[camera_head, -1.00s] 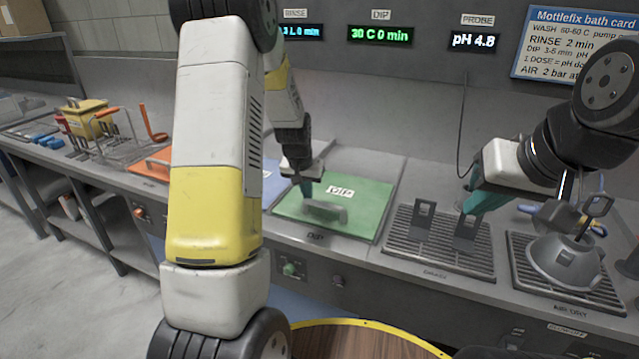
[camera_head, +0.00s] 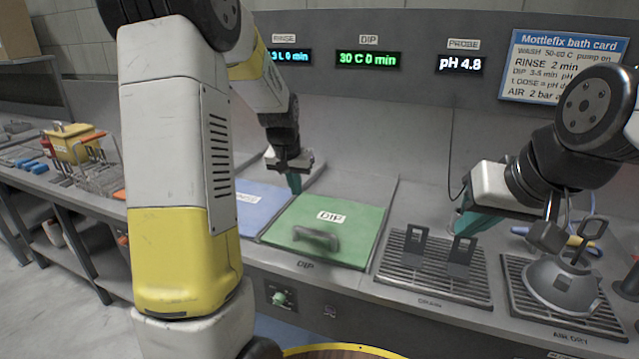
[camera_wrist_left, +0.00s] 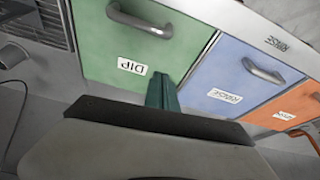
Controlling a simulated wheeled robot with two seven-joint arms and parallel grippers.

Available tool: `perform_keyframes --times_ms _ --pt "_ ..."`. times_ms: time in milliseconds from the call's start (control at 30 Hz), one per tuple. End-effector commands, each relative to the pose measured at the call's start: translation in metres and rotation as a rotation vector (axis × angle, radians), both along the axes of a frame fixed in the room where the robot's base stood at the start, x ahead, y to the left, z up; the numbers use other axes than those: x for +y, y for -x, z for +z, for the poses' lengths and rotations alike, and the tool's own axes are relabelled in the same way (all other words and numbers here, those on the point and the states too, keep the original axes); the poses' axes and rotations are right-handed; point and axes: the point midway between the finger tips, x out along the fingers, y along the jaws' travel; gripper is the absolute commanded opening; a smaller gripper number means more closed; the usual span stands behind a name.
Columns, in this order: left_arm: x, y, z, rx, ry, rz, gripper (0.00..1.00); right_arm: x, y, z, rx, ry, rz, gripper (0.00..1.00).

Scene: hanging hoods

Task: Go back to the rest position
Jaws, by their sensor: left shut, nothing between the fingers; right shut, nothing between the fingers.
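My left gripper (camera_head: 294,182) is shut and empty, above the counter by the seam between the blue RINSE lid and the green DIP lid. In the left wrist view its teal fingers (camera_wrist_left: 162,92) are together in front of the lids. My right gripper (camera_head: 472,222) is shut and empty, over the drain area at the right. Its teal fingers point down and left, close to an upright black drain bracket; whether they touch cannot be told.
The green DIP lid (camera_head: 350,245) and blue RINSE lid (camera_head: 252,200) lie closed. A drain grate (camera_head: 420,272) with two upright brackets lies right of them. A grey hood (camera_head: 562,285) stands on the air-dry grate. A yellow box (camera_head: 75,145) and wire racks stand at left.

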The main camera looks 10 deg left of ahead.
Motion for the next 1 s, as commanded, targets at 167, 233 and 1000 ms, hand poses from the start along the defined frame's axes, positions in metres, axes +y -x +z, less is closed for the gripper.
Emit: perform_keyframes --times_ms 167,233,1000 --pt "-0.01 0.033 0.041 -0.033 0.037 0.005 0.0 0.0 0.0 0.0 0.0 0.0 0.0 0.0" --pt "-0.016 0.058 0.063 -0.053 0.062 0.007 0.0 0.0 0.0 0.0 0.0 0.0 0.0 0.0" --pt "-0.063 0.283 0.126 -0.182 0.173 -0.016 0.0 0.0 0.0 0.0 0.0 0.0 0.0 0.0"
